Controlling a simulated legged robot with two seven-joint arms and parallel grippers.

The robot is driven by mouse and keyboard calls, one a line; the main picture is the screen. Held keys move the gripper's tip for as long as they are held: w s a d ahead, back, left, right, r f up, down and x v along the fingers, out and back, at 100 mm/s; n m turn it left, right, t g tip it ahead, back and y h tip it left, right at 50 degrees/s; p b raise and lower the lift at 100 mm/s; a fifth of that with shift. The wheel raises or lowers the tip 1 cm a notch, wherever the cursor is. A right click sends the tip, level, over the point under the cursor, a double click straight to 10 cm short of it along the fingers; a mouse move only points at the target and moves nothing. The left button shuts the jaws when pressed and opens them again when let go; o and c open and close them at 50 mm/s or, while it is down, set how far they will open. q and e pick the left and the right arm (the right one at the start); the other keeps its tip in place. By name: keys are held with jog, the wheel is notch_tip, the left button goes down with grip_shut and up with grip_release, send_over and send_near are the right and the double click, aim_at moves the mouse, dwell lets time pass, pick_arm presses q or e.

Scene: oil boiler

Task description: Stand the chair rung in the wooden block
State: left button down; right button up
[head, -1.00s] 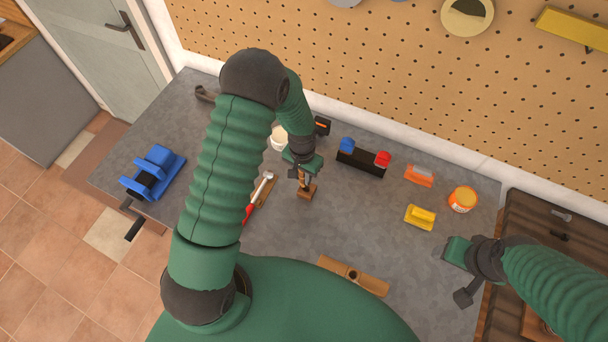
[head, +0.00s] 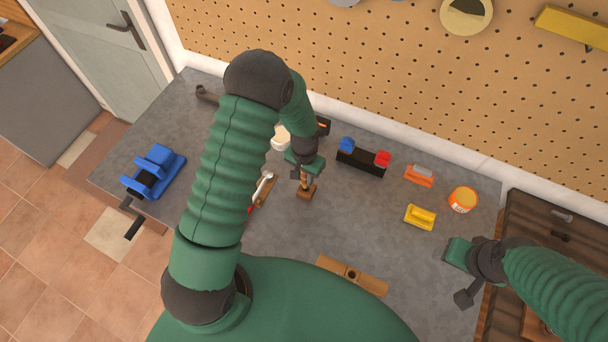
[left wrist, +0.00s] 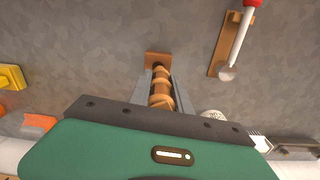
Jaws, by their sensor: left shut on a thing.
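The chair rung (left wrist: 161,92) is a turned, light-brown wooden piece. My left gripper (left wrist: 160,88) is shut on it, with one grey finger on each side. The wooden block (left wrist: 158,58) is small and brown, lying on the grey bench under the rung's far end; it also shows in the head view (head: 306,193). The rung's end overlaps a dark spot on the block, and I cannot tell how far it is inside. In the head view my left gripper (head: 304,176) is right above the block.
A black holder with blue and red ends (head: 362,160), a yellow object (head: 420,217), an orange tub (head: 463,199) and a blue vise (head: 153,173) stand around. A long wooden piece (head: 340,269) lies at the front.

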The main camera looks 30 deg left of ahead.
pick_arm(q)
jog(key=shift+f, duration=0.45)
jog(key=shift+a+r, duration=0.15)
jog(key=shift+r, duration=0.35)
jog(key=shift+d, duration=0.45)
jog(key=shift+f, duration=0.2)
dwell(0.4)
jog(key=shift+f+b, duration=1.35)
jog(key=shift+f, duration=0.4)
